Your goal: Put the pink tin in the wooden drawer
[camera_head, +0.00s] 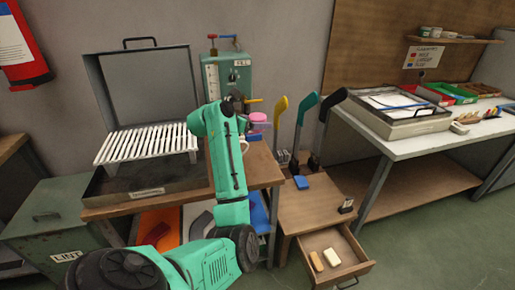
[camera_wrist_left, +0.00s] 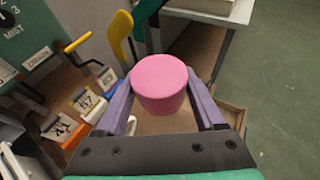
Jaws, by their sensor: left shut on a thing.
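The pink tin (camera_head: 258,117) is a short round cylinder, and it fills the middle of the left wrist view (camera_wrist_left: 160,88). My left gripper (camera_wrist_left: 161,82) is shut on it, with one purple finger on each side. In the head view my green arm hides most of the gripper, and the tin is held near the right end of the workbench. The wooden drawer (camera_head: 347,268) is pulled open at the lower right, under a small wooden table. It lies below and to the right of the tin. My right gripper is not in view.
A brown block (camera_head: 316,261) and a cream block (camera_head: 332,257) lie on the drawer's left side; its right part is bare. The small table (camera_head: 318,207) carries a blue block (camera_head: 301,182).

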